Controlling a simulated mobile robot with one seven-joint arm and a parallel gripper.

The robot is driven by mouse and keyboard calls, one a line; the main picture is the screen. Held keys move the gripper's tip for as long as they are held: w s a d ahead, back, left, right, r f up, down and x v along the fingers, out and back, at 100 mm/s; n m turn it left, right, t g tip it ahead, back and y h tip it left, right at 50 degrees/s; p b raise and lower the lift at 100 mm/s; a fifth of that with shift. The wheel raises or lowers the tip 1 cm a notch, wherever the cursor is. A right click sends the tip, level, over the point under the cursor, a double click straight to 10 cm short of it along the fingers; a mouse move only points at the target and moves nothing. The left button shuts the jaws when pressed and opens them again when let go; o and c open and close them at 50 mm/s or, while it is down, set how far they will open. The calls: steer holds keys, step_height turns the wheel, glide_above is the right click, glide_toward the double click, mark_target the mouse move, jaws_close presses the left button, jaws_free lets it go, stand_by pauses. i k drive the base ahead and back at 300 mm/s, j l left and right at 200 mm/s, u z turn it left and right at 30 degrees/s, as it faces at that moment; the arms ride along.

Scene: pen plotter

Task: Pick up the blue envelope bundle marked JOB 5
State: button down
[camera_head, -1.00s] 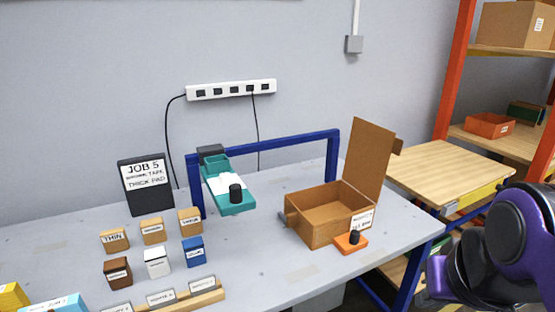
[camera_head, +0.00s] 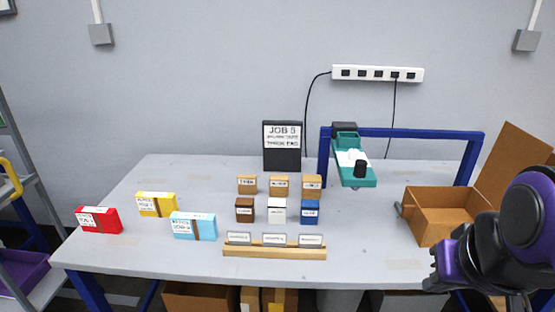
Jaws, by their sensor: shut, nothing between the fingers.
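The light blue envelope bundle (camera_head: 207,219) lies on the grey table, left of centre near the front edge. It has a brown band and a white label, too small to read surely. A yellow bundle (camera_head: 165,196) lies behind it to the left, and a red bundle (camera_head: 88,226) lies further left. A dark sign (camera_head: 282,163) reading JOB 5 stands at the back of the table. My gripper (camera_head: 433,283) is at the right, in front of the table's right part, far from the blue bundle. It is shut and empty.
Several small blocks (camera_head: 247,186) stand mid-table behind a wooden label rack (camera_head: 262,254). A teal device (camera_head: 360,178) hangs from a blue frame (camera_head: 430,133). An open cardboard box (camera_head: 428,222) sits at the right. A grey shelf (camera_head: 25,205) stands at the far left.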

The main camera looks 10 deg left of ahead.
mark_target(197, 227)
steer(key=u, duration=1.3)
steer(key=i+j+u, duration=0.1)
steer(key=i+j+z, duration=0.15)
steer(key=j, duration=0.25)
steer(key=i+j+z, duration=0.1)
steer(key=i+j, duration=0.25)
